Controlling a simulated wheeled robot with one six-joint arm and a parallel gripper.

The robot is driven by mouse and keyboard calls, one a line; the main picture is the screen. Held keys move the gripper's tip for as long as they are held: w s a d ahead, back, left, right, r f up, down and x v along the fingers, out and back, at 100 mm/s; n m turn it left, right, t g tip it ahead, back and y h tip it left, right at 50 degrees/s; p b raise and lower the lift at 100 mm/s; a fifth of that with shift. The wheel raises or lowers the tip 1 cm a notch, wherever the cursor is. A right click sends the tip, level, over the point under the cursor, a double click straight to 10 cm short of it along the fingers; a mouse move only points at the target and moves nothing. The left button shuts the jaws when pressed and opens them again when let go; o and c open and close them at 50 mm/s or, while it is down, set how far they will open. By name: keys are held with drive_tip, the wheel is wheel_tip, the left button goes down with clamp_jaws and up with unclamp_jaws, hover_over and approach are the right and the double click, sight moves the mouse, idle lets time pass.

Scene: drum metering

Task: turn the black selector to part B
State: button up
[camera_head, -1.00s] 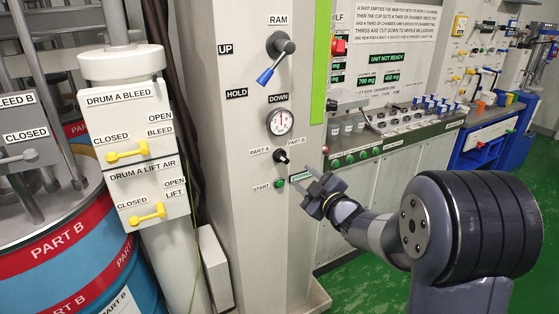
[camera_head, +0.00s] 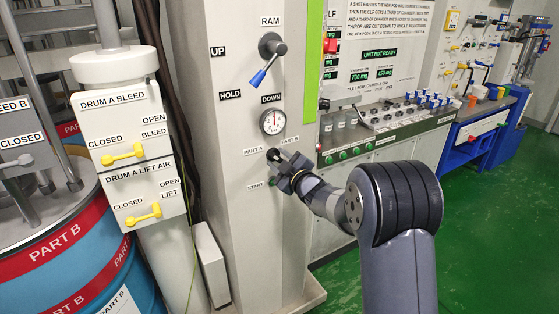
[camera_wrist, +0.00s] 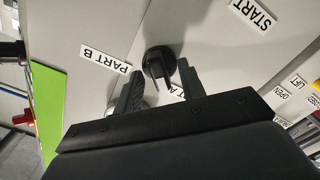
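The black selector (camera_head: 273,155) sits on the grey column below the round gauge, between the PART A label (camera_head: 253,151) and the PART B label (camera_head: 290,140). In the wrist view the selector (camera_wrist: 157,62) lies between my open fingers, with a finger on either side. I cannot tell whether they touch it or which part its grip points to. My gripper (camera_head: 280,166) is at the column face in the head view and partly covers the selector. The PART B label also shows in the wrist view (camera_wrist: 105,60); the PART A label there is partly hidden by a finger.
The green START button is mostly hidden behind my gripper, beside the START label (camera_head: 258,185). The gauge (camera_head: 272,122) and the blue-handled RAM lever (camera_head: 264,70) are above. Drum A's yellow-handled valves (camera_head: 124,155) are left. Open green floor (camera_head: 480,230) lies right.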

drive_tip(key=shift+c, duration=0.4)
clamp_jaws()
drive_tip(key=shift+m, duration=0.3)
drive_tip(key=m, duration=0.4)
drive_tip(key=shift+p, duration=0.3)
drive_tip(key=m+p, duration=0.1)
drive_tip(key=m, duration=0.4)
drive_tip(key=shift+d, duration=0.1)
drive_tip(key=m+p, duration=0.1)
drive_tip(key=m, duration=0.3)
drive_tip(key=shift+p, duration=0.35)
drive_tip(key=shift+m+p, duration=0.55)
drive_tip(key=shift+m, duration=1.55)
